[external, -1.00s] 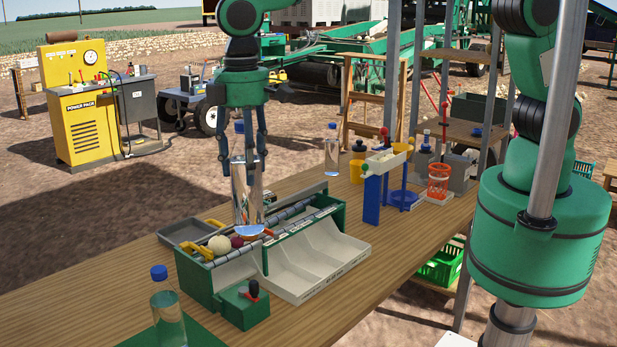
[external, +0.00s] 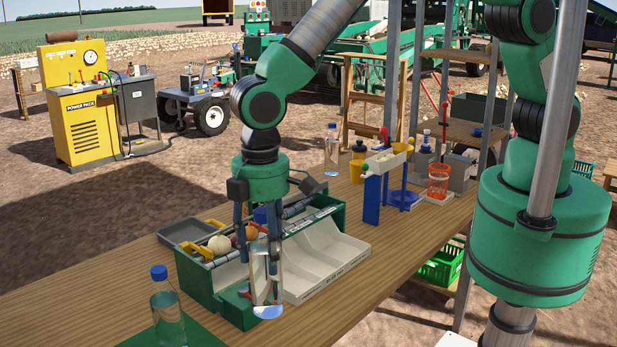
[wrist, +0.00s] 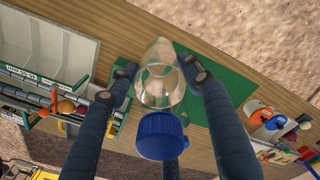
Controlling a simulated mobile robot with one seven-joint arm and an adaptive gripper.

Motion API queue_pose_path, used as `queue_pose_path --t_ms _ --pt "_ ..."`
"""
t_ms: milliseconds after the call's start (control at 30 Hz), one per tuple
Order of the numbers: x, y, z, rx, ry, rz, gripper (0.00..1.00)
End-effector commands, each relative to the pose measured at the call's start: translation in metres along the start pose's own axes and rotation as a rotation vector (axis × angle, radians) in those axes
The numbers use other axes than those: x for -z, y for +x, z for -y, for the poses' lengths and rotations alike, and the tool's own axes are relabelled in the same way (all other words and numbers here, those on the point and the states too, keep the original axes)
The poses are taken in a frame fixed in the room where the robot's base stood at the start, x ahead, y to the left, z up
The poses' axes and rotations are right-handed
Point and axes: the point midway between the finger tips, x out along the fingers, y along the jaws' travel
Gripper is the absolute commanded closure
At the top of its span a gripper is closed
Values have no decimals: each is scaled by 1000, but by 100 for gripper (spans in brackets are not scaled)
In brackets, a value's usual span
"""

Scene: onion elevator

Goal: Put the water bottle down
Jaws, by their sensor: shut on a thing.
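My gripper (external: 262,275) is shut on a clear water bottle (external: 267,290) with a blue cap. In the external view the bottle hangs upright in front of the green and white sorting box, and its lower end shows near the table's front edge. I cannot tell its exact height above the table. In the wrist view the bottle (wrist: 161,85) is between the dark fingers, with its blue cap (wrist: 161,136) towards the camera. Another blue-capped bottle (external: 167,310) stands on a green mat (external: 205,338) at the front left.
The sorting box (external: 193,275) holds onions and has pale chutes (external: 325,250). A third bottle (external: 331,150) stands at the back, near a blue stand (external: 371,200). The wooden table (external: 110,285) is bare left of the box.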

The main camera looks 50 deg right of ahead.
Motion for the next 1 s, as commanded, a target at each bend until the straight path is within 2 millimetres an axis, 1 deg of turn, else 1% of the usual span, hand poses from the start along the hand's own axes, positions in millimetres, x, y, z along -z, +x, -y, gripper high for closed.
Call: queue_pose_path --t_ms 33,100,200,333,400,533,867,1000 --pt "0 15 0 0 0 2 97" --pt "0 34 0 0 0 2 97" --pt "1 55 0 0 0 0 98" --pt "1 73 0 0 0 -1 98" --pt "1 78 0 0 0 -2 98" --pt "2 83 0 0 0 -3 98" --pt "2 84 0 0 0 -3 98" --pt "5 84 0 0 0 -3 98"
